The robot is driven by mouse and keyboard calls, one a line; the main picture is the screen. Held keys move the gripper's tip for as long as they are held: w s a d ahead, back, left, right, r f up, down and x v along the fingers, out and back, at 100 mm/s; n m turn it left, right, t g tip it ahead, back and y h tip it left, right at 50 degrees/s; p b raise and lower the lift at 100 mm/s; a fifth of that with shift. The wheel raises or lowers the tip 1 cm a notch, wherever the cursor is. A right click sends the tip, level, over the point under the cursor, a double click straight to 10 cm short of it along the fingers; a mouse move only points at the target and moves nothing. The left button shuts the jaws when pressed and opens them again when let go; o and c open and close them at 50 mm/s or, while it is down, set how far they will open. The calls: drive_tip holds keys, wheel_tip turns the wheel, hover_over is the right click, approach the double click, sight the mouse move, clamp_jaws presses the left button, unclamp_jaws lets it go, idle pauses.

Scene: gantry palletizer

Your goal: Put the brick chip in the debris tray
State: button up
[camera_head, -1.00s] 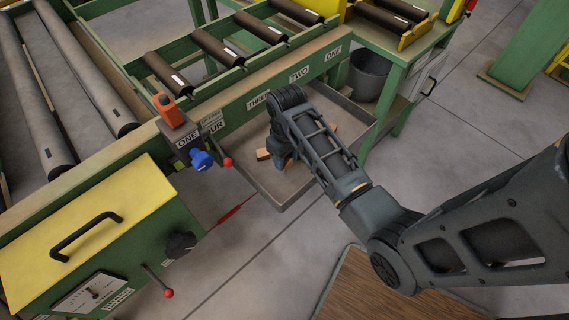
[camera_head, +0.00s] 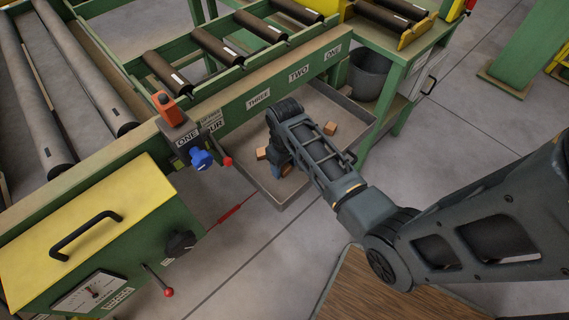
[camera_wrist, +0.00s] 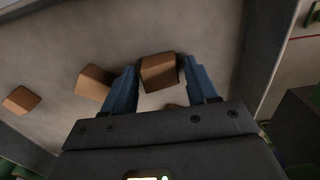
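Several small brown brick chips lie in the grey debris tray (camera_head: 275,192) under the green frame. One brick chip (camera_wrist: 158,72) sits between the blue fingertips of my gripper (camera_wrist: 160,78) in the wrist view, with narrow gaps beside it. My gripper looks open around it. In the head view my gripper (camera_head: 282,172) is down inside the tray near its front edge, mostly hidden by my arm. Another chip (camera_wrist: 95,82) lies left of the fingers, and one more (camera_wrist: 18,100) lies farther left. A further chip is partly hidden behind the gripper body.
The green roller conveyor beam (camera_head: 232,112) overhangs the tray's back side. A control box with a yellow top (camera_head: 85,220) stands at the left. A grey bucket (camera_head: 368,75) sits behind the tray's right end. Open floor lies in front of the tray.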

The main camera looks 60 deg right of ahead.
drive_tip(key=shift+o, duration=0.8)
drive_tip(key=shift+r, duration=0.1)
wheel_tip(320, 180, up, 12)
drive_tip(key=shift+p, duration=0.35)
drive_tip(key=n+t+h, duration=0.3)
drive_tip(key=t, duration=0.4)
approach(285, 167)
drive_tip(key=s+a+r, duration=0.3)
drive_tip(key=s+a, duration=0.2)
drive_tip(key=s, duration=0.1)
drive_tip(key=s+a+r+t+y, duration=0.1)
drive_tip(key=s+a+r+t, duration=0.3)
drive_tip(key=r, duration=0.7)
drive_tip(key=s+a+r+t+y, duration=0.2)
drive_tip(key=s+a+r+t, duration=0.2)
drive_tip(key=s+a+r, duration=0.4)
wheel_tip(285, 167, up, 3)
drive_tip(key=shift+f, duration=0.1)
